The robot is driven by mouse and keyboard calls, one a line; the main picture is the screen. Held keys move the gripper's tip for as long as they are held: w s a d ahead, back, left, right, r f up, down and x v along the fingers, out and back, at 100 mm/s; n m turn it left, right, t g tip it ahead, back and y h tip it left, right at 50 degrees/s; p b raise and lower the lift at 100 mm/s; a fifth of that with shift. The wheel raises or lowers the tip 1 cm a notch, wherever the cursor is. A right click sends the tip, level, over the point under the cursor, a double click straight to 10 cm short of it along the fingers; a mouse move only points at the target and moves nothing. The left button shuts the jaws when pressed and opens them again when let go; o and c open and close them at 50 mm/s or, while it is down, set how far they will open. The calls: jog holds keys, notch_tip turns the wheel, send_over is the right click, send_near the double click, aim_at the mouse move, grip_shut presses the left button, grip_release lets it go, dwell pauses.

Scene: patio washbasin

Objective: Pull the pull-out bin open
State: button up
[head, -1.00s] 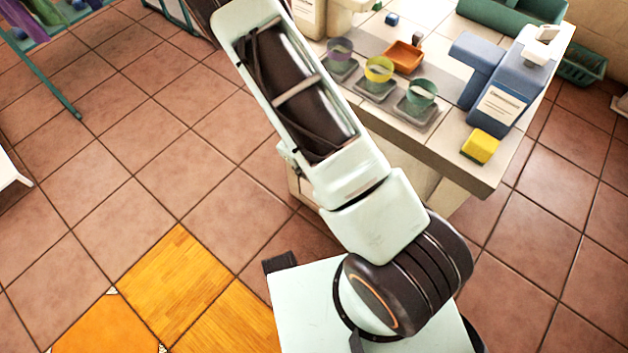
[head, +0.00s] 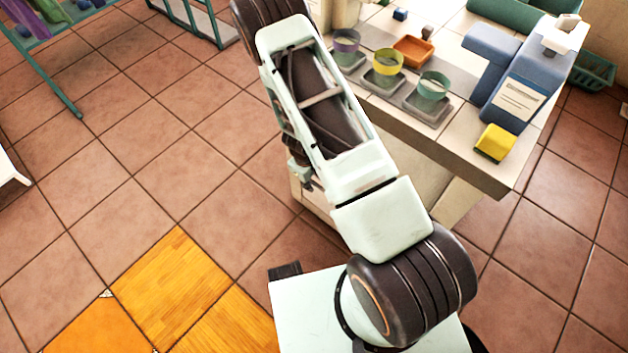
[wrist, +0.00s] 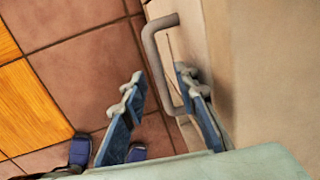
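The pull-out bin's grey bar handle (wrist: 152,58) shows in the wrist view, a bent loop standing out from a pale beige front (wrist: 187,40). My gripper (wrist: 160,85) is open there, with its blue fingers apart. The handle's long bar lies between the two fingers in the picture, nearer the right finger, which overlaps the loop. I cannot tell whether either finger touches it. The front looks closed, but its edges are partly out of view. In the head view my arm hides the handle and most of the gripper.
The washbasin counter (head: 455,150) overhangs on the right, holding cups, an orange dish (head: 412,50), a blue dispenser (head: 515,95) and a yellow sponge (head: 495,142). The tiled floor (head: 150,150) left of the cabinet is clear. A rack (head: 205,22) stands at the back.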

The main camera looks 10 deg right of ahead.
jog(key=shift+c, duration=0.4)
grip_shut()
